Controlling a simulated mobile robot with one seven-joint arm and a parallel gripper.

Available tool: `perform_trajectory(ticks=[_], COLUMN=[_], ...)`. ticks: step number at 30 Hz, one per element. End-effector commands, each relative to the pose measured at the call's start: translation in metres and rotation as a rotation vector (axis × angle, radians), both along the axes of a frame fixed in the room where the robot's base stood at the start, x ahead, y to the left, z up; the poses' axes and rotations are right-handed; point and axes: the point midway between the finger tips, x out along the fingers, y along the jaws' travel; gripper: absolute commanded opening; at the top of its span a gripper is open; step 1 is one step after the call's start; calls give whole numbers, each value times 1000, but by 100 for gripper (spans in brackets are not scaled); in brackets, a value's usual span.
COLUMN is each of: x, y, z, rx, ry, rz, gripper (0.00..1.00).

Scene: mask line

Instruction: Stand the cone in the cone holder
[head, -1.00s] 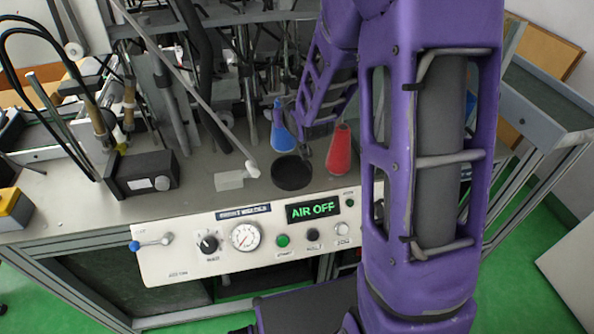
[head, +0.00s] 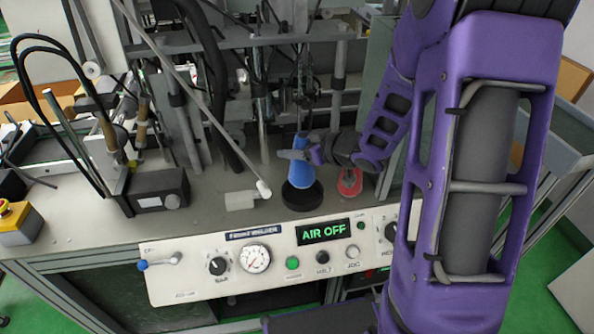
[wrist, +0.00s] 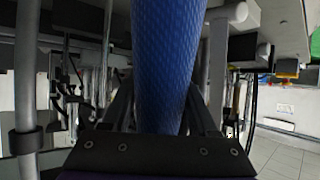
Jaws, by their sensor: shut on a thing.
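The blue cone (head: 300,176) is in my gripper (head: 298,155), whose fingers are shut around its upper part. The round black cone holder (head: 315,195) sits on the grey bench, just behind the control panel. The cone's lower end appears over the holder, its narrow end upward and slightly tilted. I cannot tell whether it touches the holder or hangs just above it. In the wrist view, the blue cone (wrist: 168,60) fills the middle, between the fingers. Its ends are out of that view.
A red cone (head: 349,184) stands to the right of the holder, partly hidden by my gripper. A small light block (head: 240,200) and a slanted rod (head: 215,130) are to the left. The panel (head: 200,262) lines the front edge; posts and tubes crowd the back.

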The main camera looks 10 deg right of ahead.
Motion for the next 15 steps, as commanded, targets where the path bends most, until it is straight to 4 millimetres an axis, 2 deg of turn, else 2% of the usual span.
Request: perform_trajectory(ticks=[1, 8, 12, 15], x=[0, 0, 0, 1], y=[1, 1, 0, 0], z=[-8, -27, -49, -52], rx=[1, 0, 1, -1], ry=[2, 0, 2, -3], rz=[0, 1, 0, -1], gripper=[0, 0, 0, 0])
